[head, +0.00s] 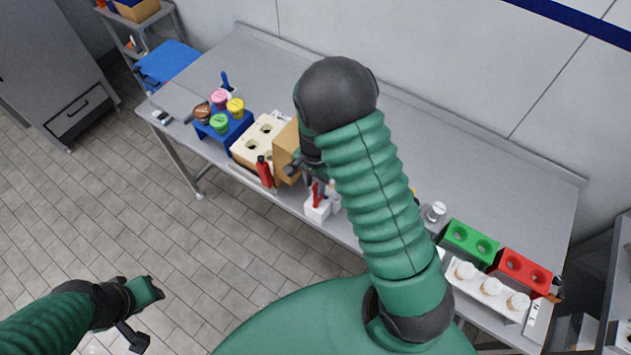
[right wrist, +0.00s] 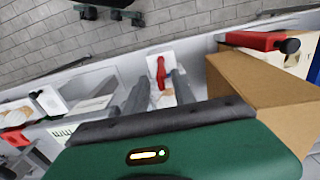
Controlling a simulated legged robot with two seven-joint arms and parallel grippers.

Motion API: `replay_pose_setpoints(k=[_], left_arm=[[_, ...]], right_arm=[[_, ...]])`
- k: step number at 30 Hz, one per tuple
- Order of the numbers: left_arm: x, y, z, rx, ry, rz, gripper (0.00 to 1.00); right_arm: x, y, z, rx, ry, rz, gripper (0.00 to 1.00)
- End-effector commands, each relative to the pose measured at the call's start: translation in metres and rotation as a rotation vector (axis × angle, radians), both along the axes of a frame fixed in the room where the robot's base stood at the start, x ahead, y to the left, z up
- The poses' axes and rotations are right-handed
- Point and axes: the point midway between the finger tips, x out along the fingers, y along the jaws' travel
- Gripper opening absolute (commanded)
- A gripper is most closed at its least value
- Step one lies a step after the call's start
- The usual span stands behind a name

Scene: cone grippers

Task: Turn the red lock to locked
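The red lock is a small white block with a red lever (head: 317,195) near the front edge of the table. It also shows in the right wrist view, where the red lever (right wrist: 161,72) stands out from its white base (right wrist: 165,98). My right gripper (head: 308,178) is over the table just above the lock, and my arm hides part of that area. In the right wrist view its two dark fingers (right wrist: 157,92) are apart, with the lever showing between and beyond them. I cannot tell whether they touch it. My left gripper (head: 147,312) is open and empty over the floor.
A cardboard box (head: 286,150) and a red-handled tool (head: 265,172) stand close left of the lock. A blue rack (head: 226,130) with coloured cups is farther left. Green (head: 470,242) and red (head: 523,272) holders are at right. The back of the table is largely clear.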

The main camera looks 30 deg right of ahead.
Motion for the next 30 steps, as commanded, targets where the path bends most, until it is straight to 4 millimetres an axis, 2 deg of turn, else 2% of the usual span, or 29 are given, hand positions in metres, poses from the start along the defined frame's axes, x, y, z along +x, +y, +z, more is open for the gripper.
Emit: replay_pose_setpoints(k=[7,11,24,30], left_arm=[[0.000,0.000,0.000,0.000,0.000,0.000,0.36],[0.000,0.000,-0.005,0.000,0.000,0.000,0.36],[0.000,0.000,-0.028,0.000,0.000,0.000,0.36],[0.000,0.000,-0.031,0.000,0.000,0.000,0.36]], right_arm=[[0.002,-0.001,0.003,-0.002,-0.005,0.000,0.31],[0.003,-0.001,0.018,-0.003,-0.010,0.002,0.31],[0.004,0.000,0.139,-0.002,-0.008,0.001,0.31],[0.004,0.000,0.165,-0.002,-0.003,0.000,0.31]])
